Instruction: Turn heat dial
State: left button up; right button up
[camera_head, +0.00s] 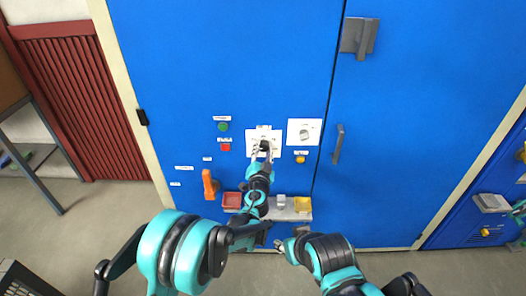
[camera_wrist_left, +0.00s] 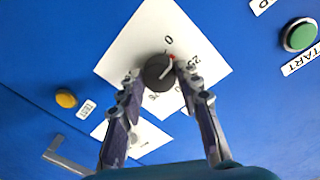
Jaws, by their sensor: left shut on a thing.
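The heat dial is a round black knob (camera_wrist_left: 158,73) on a white plate (camera_wrist_left: 150,35) with number marks; 0 and 25 are legible in the left wrist view. A light pointer line and a small red mark lie at its upper right. My left gripper (camera_wrist_left: 160,77) is shut on the knob, one finger on each side. In the head view the white plate (camera_head: 276,134) is on the blue cabinet, and my left gripper (camera_head: 262,152) covers much of the knob. My right gripper (camera_head: 285,248) is low in front of the cabinet; its fingers are unclear.
Left of the dial are a green button (camera_head: 223,127) and a red button (camera_head: 226,147). A second white plate (camera_head: 304,132), a yellow button (camera_head: 300,159) and a door handle (camera_head: 338,144) are to its right. Below are an orange handle (camera_head: 209,184) and a red bin (camera_head: 232,200).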

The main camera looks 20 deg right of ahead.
pick_arm(q)
jog(key=shift+w+n, duration=0.1)
jog(key=shift+n, duration=2.1)
jog(key=o, duration=1.2)
jog(key=shift+c, duration=0.2)
jog(key=v, duration=1.2)
jog(key=shift+f, duration=0.15)
